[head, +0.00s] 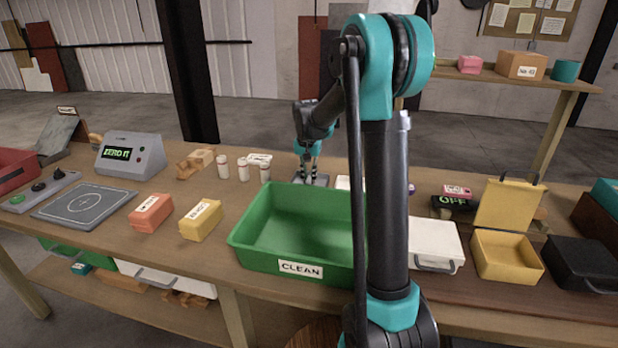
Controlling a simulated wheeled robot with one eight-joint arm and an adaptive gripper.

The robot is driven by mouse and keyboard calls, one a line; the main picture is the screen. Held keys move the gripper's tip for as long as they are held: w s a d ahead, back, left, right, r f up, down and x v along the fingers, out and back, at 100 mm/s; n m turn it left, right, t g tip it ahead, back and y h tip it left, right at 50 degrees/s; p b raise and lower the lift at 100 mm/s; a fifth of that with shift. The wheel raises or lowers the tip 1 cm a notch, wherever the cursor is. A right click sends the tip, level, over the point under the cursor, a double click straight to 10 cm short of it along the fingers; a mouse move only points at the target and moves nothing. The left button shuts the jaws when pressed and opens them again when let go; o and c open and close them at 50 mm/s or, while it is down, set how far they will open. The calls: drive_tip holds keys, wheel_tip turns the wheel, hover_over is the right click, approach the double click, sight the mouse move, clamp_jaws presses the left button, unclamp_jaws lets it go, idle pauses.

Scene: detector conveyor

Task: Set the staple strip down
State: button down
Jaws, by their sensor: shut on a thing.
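My gripper (308,176) is at the far side of the table, just behind the back rim of the green bin marked CLEAN (292,268). It points down, its fingers close together and shut on the staple strip. The strip is too small and too far off to make out between the fingers. A small grey flat piece (321,180) shows at the fingertips, low over the tabletop. Its lower part is hidden by the bin's rim, and I cannot tell whether the strip touches anything.
Several white bottles (243,170) stand left of my gripper. Orange (151,213) and yellow (201,220) boxes lie left of the bin. A white case (436,242), an open yellow case (507,256) and a black case (582,265) stand to the right. My arm hides the bin's right side.

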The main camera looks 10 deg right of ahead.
sight(308, 182)
drive_tip(key=shift+f, duration=0.25)
drive_tip(key=c, duration=1.5)
unclamp_jaws()
wheel_tip(308, 182, up, 12)
drive_tip(key=s, duration=0.1)
drive_tip(key=shift+s+a, duration=0.35)
